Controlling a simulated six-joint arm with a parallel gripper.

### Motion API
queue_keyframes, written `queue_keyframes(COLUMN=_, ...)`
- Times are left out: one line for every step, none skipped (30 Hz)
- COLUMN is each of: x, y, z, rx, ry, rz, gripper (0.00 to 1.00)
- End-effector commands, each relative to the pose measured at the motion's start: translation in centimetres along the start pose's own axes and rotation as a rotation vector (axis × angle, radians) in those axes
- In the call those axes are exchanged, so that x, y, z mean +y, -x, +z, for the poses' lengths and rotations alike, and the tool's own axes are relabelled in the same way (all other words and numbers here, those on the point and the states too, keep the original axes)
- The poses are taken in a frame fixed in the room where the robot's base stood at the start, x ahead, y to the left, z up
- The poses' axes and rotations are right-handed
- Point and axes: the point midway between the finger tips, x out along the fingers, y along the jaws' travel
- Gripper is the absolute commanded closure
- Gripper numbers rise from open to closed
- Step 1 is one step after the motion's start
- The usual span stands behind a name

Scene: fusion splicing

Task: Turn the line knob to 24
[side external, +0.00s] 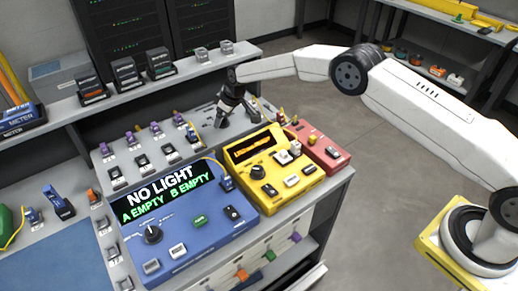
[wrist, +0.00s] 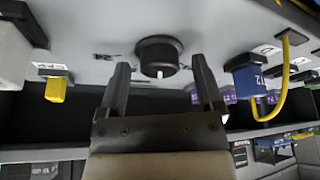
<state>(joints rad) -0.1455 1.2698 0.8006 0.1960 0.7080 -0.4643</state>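In the wrist view a round black knob (wrist: 159,53) sits on the pale grey panel, with a white mark at its lower edge. My gripper (wrist: 160,66) is open, with one finger on each side of the knob and a gap to it on both sides. The markings near the knob are too small and tilted to read. In the side external view my gripper (side external: 222,120) is low over the grey panel behind the blue and yellow boxes. The knob cannot be made out there.
A blue box (side external: 205,246) reads "NO LIGHT, A EMPTY, B EMPTY" and has its own black knob (side external: 152,234). A yellow box (side external: 310,182) with another knob (side external: 258,172) and a red box (side external: 325,150) stand beside it. A blue plug (wrist: 246,76) with a yellow cable is right of my fingers.

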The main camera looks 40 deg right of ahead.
Motion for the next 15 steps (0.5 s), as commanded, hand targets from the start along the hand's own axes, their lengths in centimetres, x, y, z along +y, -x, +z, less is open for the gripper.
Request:
queue_keyframes(x=0.0, y=0.0, z=0.0, rx=0.0, ry=0.0, rz=0.0, gripper=0.32)
queue_keyframes(x=0.0, y=0.0, z=0.01, rx=0.0, ry=0.0, rz=0.0, gripper=0.42)
queue_keyframes(x=0.0, y=0.01, z=0.01, rx=0.0, ry=0.0, rz=0.0, gripper=0.55)
queue_keyframes(x=0.0, y=0.0, z=0.01, rx=0.0, ry=0.0, rz=0.0, gripper=0.64)
queue_keyframes(x=0.0, y=0.01, z=0.01, rx=0.0, ry=0.0, rz=0.0, gripper=0.74)
queue_keyframes(x=0.0, y=0.01, z=0.01, rx=0.0, ry=0.0, rz=0.0, gripper=0.86)
queue_keyframes(x=0.0, y=0.0, z=0.01, rx=0.0, ry=0.0, rz=0.0, gripper=0.96)
queue_keyframes(x=0.0, y=0.01, z=0.01, rx=0.0, ry=0.0, rz=0.0, gripper=1.0)
queue_keyframes(x=0.0, y=0.01, z=0.01, rx=0.0, ry=0.0, rz=0.0, gripper=1.0)
queue_keyframes(x=-0.01, y=0.01, z=0.01, rx=0.0, ry=0.0, rz=0.0, gripper=1.0)
queue_keyframes(x=-0.01, y=0.01, z=0.01, rx=0.0, ry=-0.001, rz=0.0, gripper=1.0)
queue_keyframes(x=-0.01, y=0.01, z=0.01, rx=0.0, ry=-0.002, rz=0.0, gripper=1.0)
queue_keyframes(x=-0.01, y=0.01, z=0.01, rx=0.0, ry=-0.003, rz=0.001, gripper=1.0)
queue_keyframes(x=-0.01, y=0.01, z=0.01, rx=-0.001, ry=-0.004, rz=0.002, gripper=1.0)
queue_keyframes(x=-0.02, y=0.01, z=0.01, rx=-0.001, ry=-0.007, rz=0.003, gripper=1.0)
